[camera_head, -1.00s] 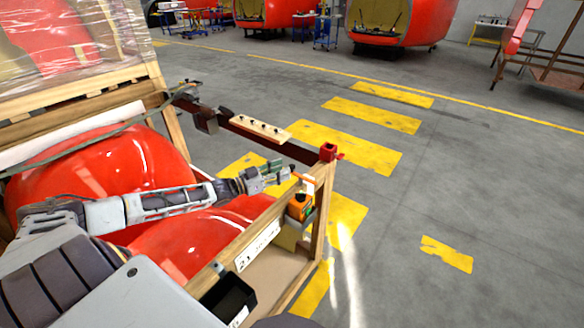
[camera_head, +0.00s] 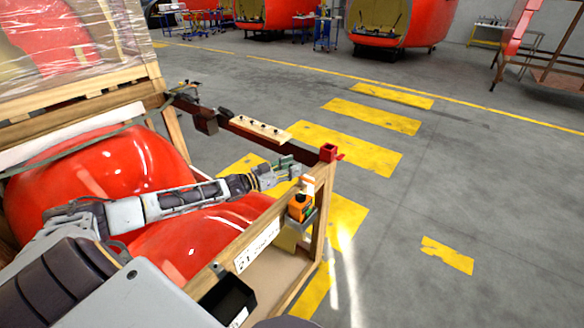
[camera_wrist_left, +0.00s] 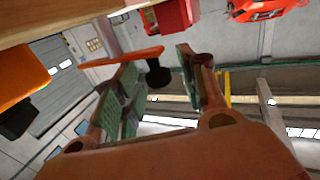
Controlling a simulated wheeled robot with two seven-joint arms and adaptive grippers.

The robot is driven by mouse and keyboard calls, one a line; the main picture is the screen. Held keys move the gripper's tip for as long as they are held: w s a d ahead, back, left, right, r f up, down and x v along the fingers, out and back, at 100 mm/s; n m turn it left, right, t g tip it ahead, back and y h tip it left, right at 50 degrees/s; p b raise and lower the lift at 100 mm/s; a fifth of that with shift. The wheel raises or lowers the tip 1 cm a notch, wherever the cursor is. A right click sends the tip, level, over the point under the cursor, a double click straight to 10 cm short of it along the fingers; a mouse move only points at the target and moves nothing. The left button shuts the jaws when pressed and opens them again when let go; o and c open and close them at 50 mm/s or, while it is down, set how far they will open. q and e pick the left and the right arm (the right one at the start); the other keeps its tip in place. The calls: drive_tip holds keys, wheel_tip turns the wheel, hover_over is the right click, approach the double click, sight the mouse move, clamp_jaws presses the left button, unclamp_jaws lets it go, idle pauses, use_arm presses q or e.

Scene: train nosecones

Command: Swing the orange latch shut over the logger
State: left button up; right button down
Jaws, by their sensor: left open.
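The orange logger (camera_head: 300,207) sits on a small ledge at the corner post of the wooden crate; its orange body also shows at the left of the left wrist view (camera_wrist_left: 22,75). The orange latch (camera_wrist_left: 112,59) is a thin bar that ends in a dark knob. In the head view the latch (camera_head: 307,184) is a small shape just above the logger. My left gripper (camera_head: 287,168) is open, just above and left of the logger. In the wrist view its green-padded fingers (camera_wrist_left: 160,88) stand either side of the knob; I cannot tell whether they touch it.
A dark red rail (camera_head: 270,142) with a red end cap (camera_head: 328,152) runs behind the gripper. Red nosecones (camera_head: 110,165) lie under my left arm. A black bin (camera_head: 228,300) hangs near the label.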

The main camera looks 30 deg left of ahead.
use_arm(q)
drive_tip(key=shift+w+d, duration=0.2)
drive_tip(key=shift+w, duration=0.1)
clamp_jaws()
idle(0.4)
